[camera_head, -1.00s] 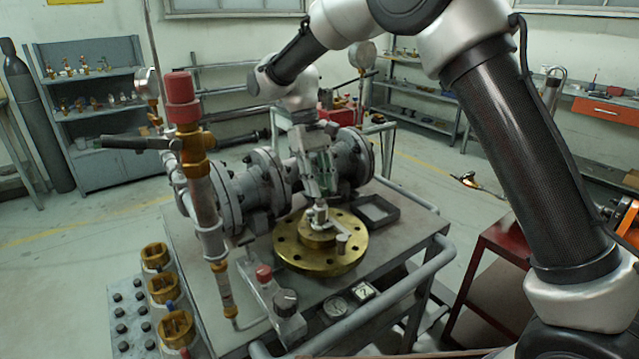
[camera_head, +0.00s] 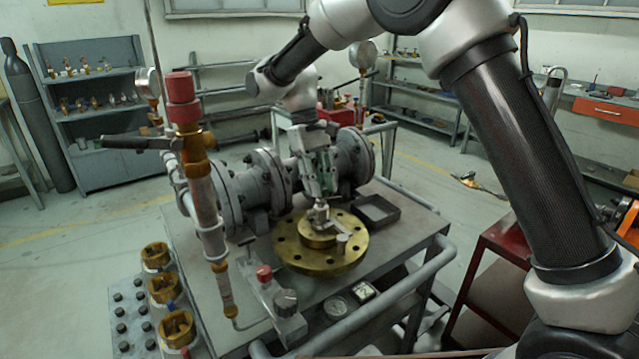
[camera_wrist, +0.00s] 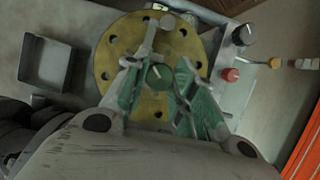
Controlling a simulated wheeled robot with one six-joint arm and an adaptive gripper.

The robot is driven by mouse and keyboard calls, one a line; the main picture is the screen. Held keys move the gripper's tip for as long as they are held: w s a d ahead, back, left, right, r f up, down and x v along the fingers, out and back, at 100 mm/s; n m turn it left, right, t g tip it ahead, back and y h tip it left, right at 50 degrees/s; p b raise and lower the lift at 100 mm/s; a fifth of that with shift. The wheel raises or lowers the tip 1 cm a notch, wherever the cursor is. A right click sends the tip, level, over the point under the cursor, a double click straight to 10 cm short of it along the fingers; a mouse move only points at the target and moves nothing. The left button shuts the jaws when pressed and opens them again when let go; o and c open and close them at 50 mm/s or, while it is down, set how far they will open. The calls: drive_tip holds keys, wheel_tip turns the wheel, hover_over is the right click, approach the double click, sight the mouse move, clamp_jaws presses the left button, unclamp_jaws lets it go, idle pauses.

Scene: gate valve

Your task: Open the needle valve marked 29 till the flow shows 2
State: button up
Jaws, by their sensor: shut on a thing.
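A small valve with a round dark green knob (camera_wrist: 157,76) and a pale pointer mark stands on the brass flange (camera_wrist: 105,75). In the head view its pale metal body (camera_head: 320,213) rises from the middle of the flange (camera_head: 290,255). My gripper (camera_wrist: 157,80) comes down from above with green-padded fingers on both sides of the knob, shut on it. In the head view my gripper (camera_head: 322,192) hides the knob. No marking 29 is readable. A round dial (camera_head: 335,306) and a small square dial (camera_head: 364,291) sit at the cart's front edge; their readings are too small to tell.
A block with a red knob (camera_head: 264,272) and a black knob (camera_head: 286,301) stands front left of the flange. A large flanged pipe (camera_head: 235,195) runs behind. A red-capped upright pipe (camera_head: 183,100) stands left. An open square tray (camera_head: 377,211) lies right of the flange.

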idle(0.3)
drive_tip(key=o, duration=1)
drive_tip(key=v, duration=1.2)
drive_tip(key=shift+r, duration=0.1)
